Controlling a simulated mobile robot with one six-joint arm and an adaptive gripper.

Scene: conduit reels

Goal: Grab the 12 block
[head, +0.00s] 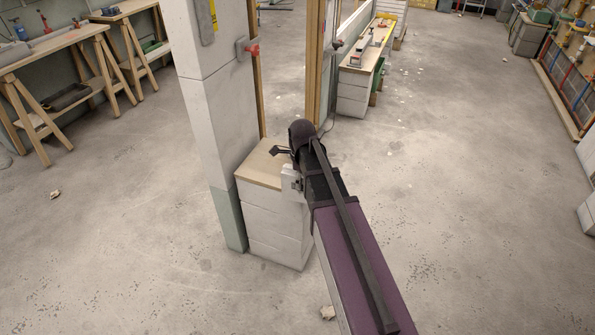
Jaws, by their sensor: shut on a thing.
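My gripper (283,152) is dark and small in the head view, at the end of my purple and black arm. It is over the wooden top (258,168) of a low stack of pale blocks (268,225) beside the white pillar. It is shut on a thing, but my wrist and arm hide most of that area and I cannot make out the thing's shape. I see no legible 12 on any block, so I cannot tell which one is the 12 block.
Wooden workbenches (65,42) are at the back left. A bench on blocks (362,65) stands behind. Open concrete floor lies left and right.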

